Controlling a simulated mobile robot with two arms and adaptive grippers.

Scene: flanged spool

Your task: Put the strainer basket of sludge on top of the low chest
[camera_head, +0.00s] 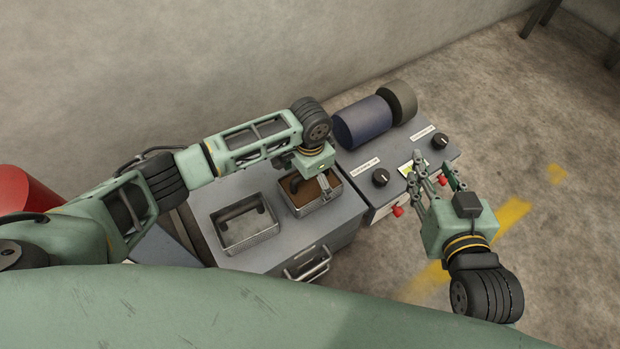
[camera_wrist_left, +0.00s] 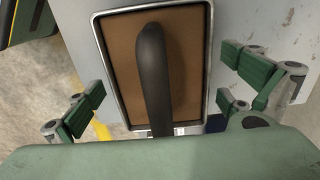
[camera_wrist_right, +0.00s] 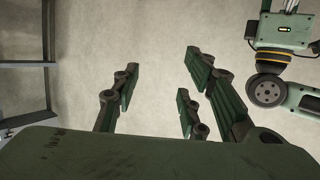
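The strainer basket of sludge (camera_head: 328,204) is a rectangular metal tray filled with brown matter, sitting at the right side of a grey cabinet top (camera_head: 283,254). In the left wrist view its brown fill (camera_wrist_left: 115,60) lies under a dark arched handle (camera_wrist_left: 152,75). My left gripper (camera_wrist_left: 168,100) is open over the basket, its fingers apart on both sides of the handle and not touching it. In the head view its fingertips are mostly hidden. My right gripper (camera_head: 432,172) is open and empty, in front of the knobbed box. I cannot tell for certain which unit is the low chest.
An empty metal basket (camera_head: 222,240) sits left of the sludge one. A grey box with knobs (camera_head: 440,152) and red buttons stands to the right, with a blue cylinder (camera_head: 362,124) and a dark cylinder (camera_head: 398,102) behind. A red drum (camera_head: 28,190) is far left. Floor at right is clear.

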